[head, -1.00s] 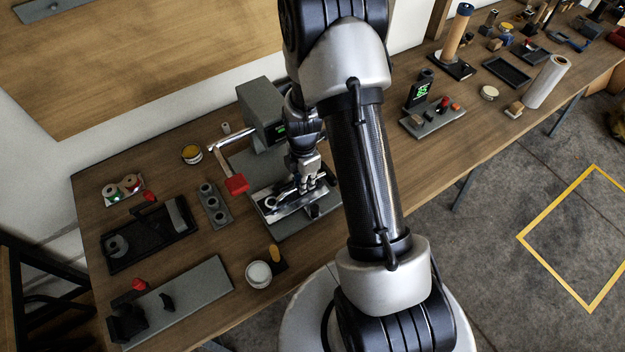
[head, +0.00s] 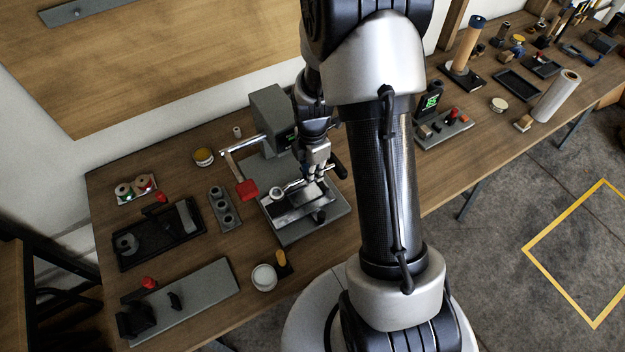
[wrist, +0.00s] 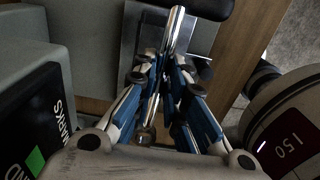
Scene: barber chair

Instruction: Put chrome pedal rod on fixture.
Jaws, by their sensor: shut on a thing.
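The chrome pedal rod (wrist: 174,34) lies between the fingers of my gripper (wrist: 163,75) in the wrist view. Its bright shaft runs to the top, and a rounded end shows below, between the fingers. In the head view my gripper (head: 316,172) points down over the fixture (head: 333,221), a grey base plate with a bright metal piece (head: 290,214) and a grey upright machine head (head: 270,112). The gripper is shut on the rod. Whether the rod touches the fixture is hidden by the gripper and arm.
A red-ended lever (head: 247,189) sticks out left of the fixture. A grey holed block (head: 224,208), a black tray (head: 160,241) and a white round tin (head: 263,277) stand nearby on the wooden bench. A grey plate (head: 190,295) lies at front left.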

